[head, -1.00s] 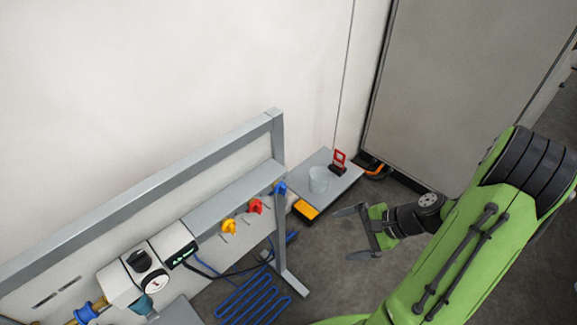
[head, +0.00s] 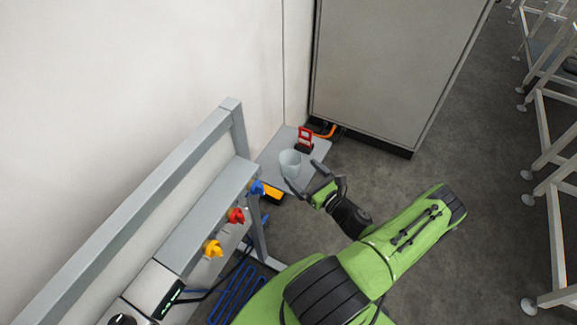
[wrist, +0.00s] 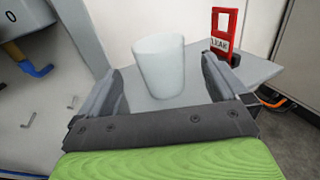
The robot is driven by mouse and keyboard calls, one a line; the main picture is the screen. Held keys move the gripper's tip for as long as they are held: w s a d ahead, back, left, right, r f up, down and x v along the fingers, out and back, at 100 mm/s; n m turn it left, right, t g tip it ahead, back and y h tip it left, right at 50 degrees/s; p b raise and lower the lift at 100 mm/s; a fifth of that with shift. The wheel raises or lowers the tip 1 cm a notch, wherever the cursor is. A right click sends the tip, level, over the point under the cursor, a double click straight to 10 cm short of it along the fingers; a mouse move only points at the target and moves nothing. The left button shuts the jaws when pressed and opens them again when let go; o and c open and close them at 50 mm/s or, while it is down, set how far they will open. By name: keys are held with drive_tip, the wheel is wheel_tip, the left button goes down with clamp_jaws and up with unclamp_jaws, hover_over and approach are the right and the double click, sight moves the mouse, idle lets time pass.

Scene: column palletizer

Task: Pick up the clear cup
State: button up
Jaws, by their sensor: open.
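The clear cup (head: 290,162) stands upright on a small grey shelf (head: 272,156) by the wall, and looks whitish and translucent. In the wrist view the cup (wrist: 160,65) is ahead of and between my two fingers, its lower part between the fingertips. My gripper (head: 304,178) is open, with one finger on either side of the cup's near side. It also shows in the wrist view (wrist: 158,80), and I cannot tell whether a finger touches the cup.
A red tag holder (wrist: 223,35) stands on the shelf just right of the cup. A grey frame with yellow (head: 213,249) and red (head: 236,215) knobs is at the left. A tall grey cabinet (head: 390,65) stands behind.

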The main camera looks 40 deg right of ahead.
sight(284, 155)
drive_tip(key=w, duration=0.6)
drive_tip(key=shift+w+d+f+b, duration=0.15)
drive_tip(key=shift+w+b, duration=0.2)
drive_tip(key=shift+w, duration=0.05)
drive_tip(key=c, duration=1)
